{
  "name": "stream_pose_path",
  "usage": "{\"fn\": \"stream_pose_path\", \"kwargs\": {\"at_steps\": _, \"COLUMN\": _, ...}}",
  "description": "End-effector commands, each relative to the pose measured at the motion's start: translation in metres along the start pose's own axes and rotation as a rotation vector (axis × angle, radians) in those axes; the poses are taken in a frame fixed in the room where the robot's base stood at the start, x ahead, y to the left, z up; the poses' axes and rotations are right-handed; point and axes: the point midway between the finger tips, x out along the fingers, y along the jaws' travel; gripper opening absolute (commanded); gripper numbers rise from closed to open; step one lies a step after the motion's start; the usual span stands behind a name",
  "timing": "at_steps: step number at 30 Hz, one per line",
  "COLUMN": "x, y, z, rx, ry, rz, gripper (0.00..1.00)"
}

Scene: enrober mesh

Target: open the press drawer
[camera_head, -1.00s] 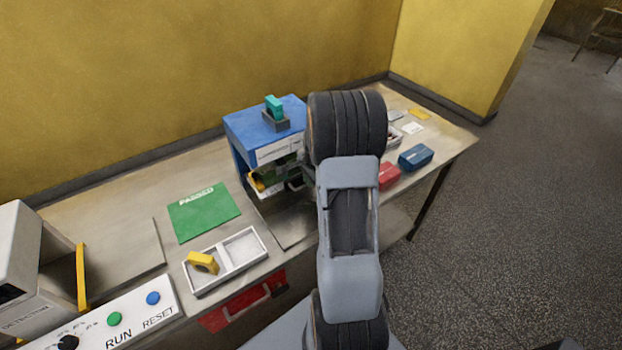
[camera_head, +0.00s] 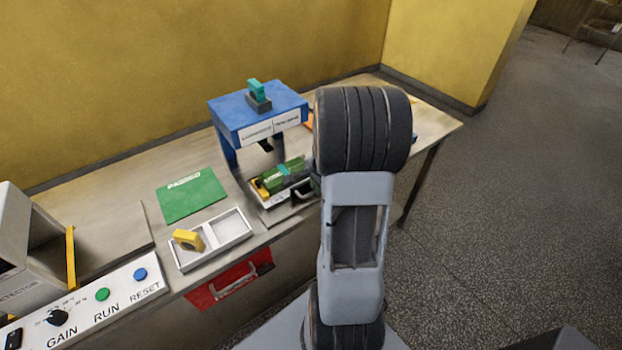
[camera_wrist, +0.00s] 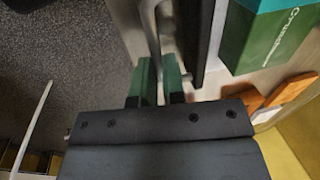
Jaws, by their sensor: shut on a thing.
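The press (camera_head: 258,112) has a blue top with a teal handle and stands at the back of the bench. Its drawer (camera_head: 284,211) is out in front of the press legs and carries a green box (camera_head: 284,174) and a yellow piece. The green box (camera_wrist: 262,42) is beside the fingers at the right.
A white two-part tray (camera_head: 211,241) with a yellow piece and a green PASSED mat (camera_head: 191,195) lie left of the drawer. A control panel (camera_head: 81,309) is at lower left.

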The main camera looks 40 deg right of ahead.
Motion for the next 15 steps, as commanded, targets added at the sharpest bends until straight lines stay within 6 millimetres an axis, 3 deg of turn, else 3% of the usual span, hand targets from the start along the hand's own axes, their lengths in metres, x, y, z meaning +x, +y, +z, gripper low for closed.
{"fn": "stream_pose_path", "kwargs": {"at_steps": 6, "x": -0.005, "y": 0.026, "z": 0.000, "rx": 0.004, "ry": -0.003, "rz": 0.003, "gripper": 0.00}}
{"fn": "stream_pose_path", "kwargs": {"at_steps": 15, "x": -0.007, "y": 0.034, "z": -0.001, "rx": 0.005, "ry": -0.003, "rz": 0.002, "gripper": 0.00}}
